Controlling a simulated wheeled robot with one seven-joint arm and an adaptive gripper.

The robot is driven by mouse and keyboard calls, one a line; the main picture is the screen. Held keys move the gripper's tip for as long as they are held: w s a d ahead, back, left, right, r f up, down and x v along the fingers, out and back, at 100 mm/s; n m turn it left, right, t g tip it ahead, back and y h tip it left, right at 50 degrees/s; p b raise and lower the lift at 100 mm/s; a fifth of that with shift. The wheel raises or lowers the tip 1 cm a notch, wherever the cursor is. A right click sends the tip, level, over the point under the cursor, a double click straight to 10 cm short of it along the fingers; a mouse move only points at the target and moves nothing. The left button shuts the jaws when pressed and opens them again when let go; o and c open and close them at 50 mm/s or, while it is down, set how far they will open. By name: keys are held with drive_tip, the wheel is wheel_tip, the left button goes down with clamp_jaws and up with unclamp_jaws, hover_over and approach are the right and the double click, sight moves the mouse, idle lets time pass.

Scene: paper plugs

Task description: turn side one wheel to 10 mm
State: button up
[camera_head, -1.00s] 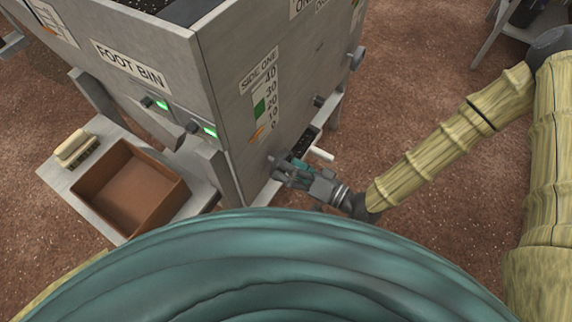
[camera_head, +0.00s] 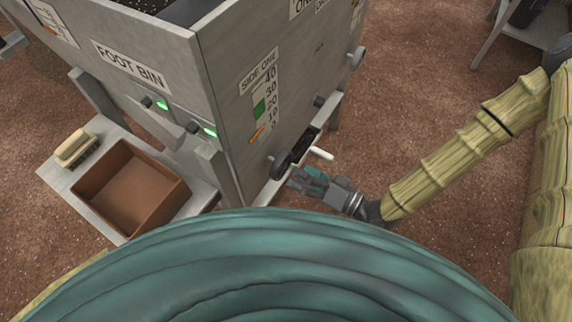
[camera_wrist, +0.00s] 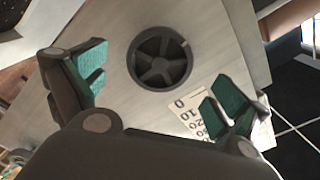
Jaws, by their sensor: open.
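The side one wheel (camera_head: 280,164) is a dark handwheel low on the grey machine's side panel. In the wrist view it shows face-on as a dark spoked wheel (camera_wrist: 160,58) with a small pale mark at its rim. Above it, the SIDE ONE scale (camera_head: 266,100) runs from 0 to 40 with a green band. Its orange pointer (camera_head: 257,134) is near the low end, close to 0; the exact reading is too small to tell. My gripper (camera_head: 303,178) is open and empty, just right of the wheel and apart from it. Its teal pads (camera_wrist: 160,92) are spread wide.
A white handle (camera_head: 321,154) sticks out just right of the wheel, close to my gripper. Another knob (camera_head: 319,101) is farther along the panel. A brown bin (camera_head: 130,190) and a brush (camera_head: 75,148) rest on the ledge at left.

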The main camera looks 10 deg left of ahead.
sight(285, 167)
idle(0.3)
drive_tip(key=n, duration=1.2)
drive_tip(key=shift+a, duration=0.15)
idle(0.4)
drive_tip(key=shift+x, duration=1.85)
drive_tip(key=shift+w, duration=0.1)
drive_tip(key=c, duration=1)
